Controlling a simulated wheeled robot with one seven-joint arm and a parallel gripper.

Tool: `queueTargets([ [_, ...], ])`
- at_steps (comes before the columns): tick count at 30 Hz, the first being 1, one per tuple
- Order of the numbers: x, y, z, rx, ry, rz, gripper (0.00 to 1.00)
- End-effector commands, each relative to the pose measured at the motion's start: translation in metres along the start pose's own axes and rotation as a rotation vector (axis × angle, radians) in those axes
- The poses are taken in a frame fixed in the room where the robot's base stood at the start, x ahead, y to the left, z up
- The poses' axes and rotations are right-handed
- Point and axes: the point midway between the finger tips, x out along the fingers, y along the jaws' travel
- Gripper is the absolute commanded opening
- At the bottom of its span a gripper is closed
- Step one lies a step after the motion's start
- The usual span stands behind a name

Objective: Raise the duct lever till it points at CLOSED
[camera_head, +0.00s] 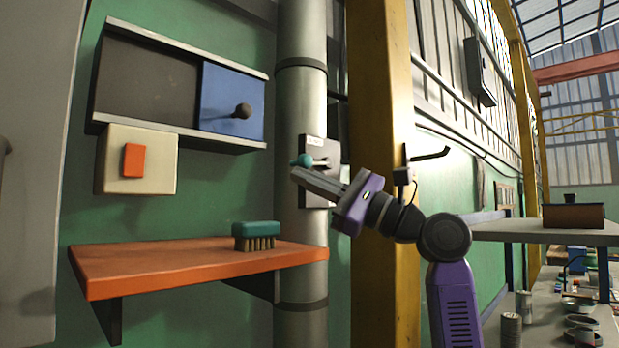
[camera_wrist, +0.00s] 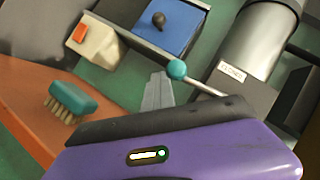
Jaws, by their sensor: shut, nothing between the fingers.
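The duct (camera_head: 302,100) is a grey vertical pipe with a small lever plate (camera_head: 322,152) on it. The lever ends in a teal ball knob (camera_head: 303,160), which sticks out to the left of the plate. In the wrist view the knob (camera_wrist: 176,69) sits on a thin pale rod. A white label (camera_wrist: 232,71) beside the rod seems to read CLOSED. My gripper (camera_head: 297,173) is shut and empty, its fingertips just below the knob in the head view. In the wrist view the fingertips (camera_wrist: 159,76) lie beside the knob; I cannot tell whether they touch.
An orange shelf (camera_head: 170,268) with a teal brush (camera_head: 256,236) is at lower left. Above it are a beige box with an orange switch (camera_head: 134,160) and a blue sliding panel (camera_head: 222,92). A yellow column (camera_head: 385,90) stands right of the duct.

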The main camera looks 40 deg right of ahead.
Motion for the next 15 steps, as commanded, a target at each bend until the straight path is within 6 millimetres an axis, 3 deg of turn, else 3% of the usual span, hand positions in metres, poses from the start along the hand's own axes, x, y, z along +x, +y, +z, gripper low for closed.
queueTargets([
  [15,0.005,-0.0043,0.0079,-0.001,-0.001,-0.001,0.0],
])
